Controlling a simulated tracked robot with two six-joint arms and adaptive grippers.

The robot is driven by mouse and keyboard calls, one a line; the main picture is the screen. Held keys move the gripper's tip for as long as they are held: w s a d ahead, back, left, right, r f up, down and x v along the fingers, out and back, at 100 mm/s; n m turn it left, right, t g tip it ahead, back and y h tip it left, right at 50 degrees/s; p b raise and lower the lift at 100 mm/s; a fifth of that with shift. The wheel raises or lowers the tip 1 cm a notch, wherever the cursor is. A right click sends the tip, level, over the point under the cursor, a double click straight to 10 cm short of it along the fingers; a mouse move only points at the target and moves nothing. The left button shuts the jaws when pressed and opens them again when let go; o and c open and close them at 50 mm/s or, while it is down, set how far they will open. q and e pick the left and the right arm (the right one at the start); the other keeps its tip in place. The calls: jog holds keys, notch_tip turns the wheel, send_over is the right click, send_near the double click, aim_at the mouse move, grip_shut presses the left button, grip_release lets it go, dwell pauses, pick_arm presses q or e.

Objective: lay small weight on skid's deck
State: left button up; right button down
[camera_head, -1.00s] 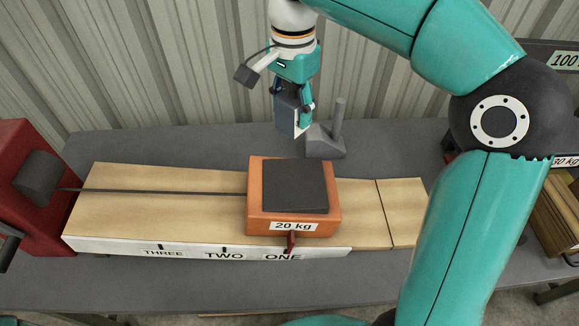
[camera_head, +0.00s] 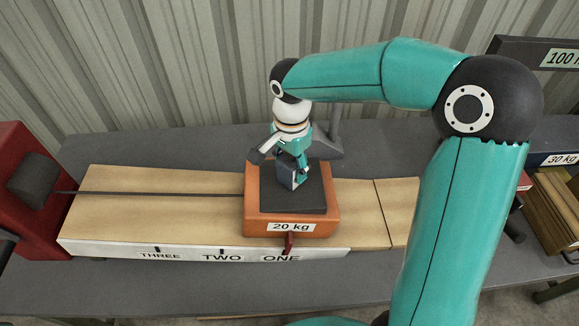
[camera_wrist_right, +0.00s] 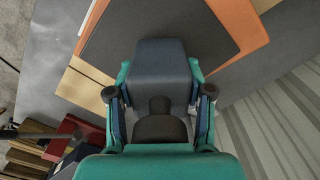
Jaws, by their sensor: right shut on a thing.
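The skid is an orange block (camera_head: 256,224) with a "20 kg" label and a dark deck (camera_head: 312,203) on top. It sits on the wooden track above the mark ONE. My right gripper (camera_head: 294,181) is shut on the small weight (camera_head: 286,174), a dark blue-grey block, over the deck. In the right wrist view the small weight (camera_wrist_right: 162,62) is between the fingers of the right gripper (camera_wrist_right: 160,98), with the deck (camera_wrist_right: 215,30) behind it. I cannot tell whether the weight touches the deck.
The wooden track (camera_head: 150,215) carries marks ONE, TWO and THREE. A red winch-like body (camera_head: 30,185) stands at its left end, with a dark line running to the skid. A grey post (camera_head: 335,130) stands behind the skid. Racks with "30 kg" (camera_head: 560,160) are at right.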

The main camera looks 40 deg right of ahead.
jog(key=shift+f, duration=0.2)
jog(key=shift+c, duration=2.2)
grip_release()
jog(key=shift+f, duration=0.1)
notch_tip(320, 180, up, 12)
jog(key=shift+r, duration=0.1)
